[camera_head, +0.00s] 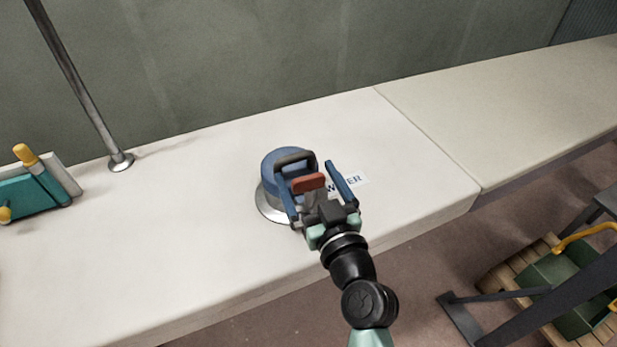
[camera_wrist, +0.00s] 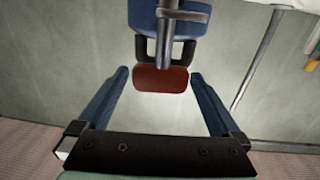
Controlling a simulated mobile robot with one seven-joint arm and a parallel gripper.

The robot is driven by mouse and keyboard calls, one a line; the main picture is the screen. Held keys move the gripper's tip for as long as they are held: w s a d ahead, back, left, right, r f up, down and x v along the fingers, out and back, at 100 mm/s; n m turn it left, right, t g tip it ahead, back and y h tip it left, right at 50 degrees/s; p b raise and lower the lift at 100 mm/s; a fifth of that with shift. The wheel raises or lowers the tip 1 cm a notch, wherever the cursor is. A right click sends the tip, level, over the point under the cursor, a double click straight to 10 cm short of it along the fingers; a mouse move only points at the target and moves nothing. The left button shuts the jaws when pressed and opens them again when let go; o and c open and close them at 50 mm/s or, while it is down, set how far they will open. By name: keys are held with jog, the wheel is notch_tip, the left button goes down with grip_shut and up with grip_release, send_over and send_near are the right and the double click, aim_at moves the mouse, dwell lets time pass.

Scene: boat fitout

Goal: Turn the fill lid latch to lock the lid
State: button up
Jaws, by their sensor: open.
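The fill lid (camera_head: 280,160) is a round blue cap on a metal flange (camera_head: 270,207) set on the white counter. A dark handle (camera_head: 295,157) arches over it. My gripper (camera_head: 315,180) is open, with one blue finger on each side of the red latch. In the wrist view the red latch (camera_wrist: 161,78) sits between and just beyond the fingertips, with a gap on both sides. The blue lid (camera_wrist: 145,15) is behind it.
A metal post (camera_head: 85,90) stands on the counter (camera_head: 160,240) at the left, near a teal box (camera_head: 30,190) with yellow parts. A wall runs behind. A wooden pallet (camera_head: 510,270) with a green can is on the floor at the right. The counter around the lid is clear.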

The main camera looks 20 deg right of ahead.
jog(key=c, duration=1.3)
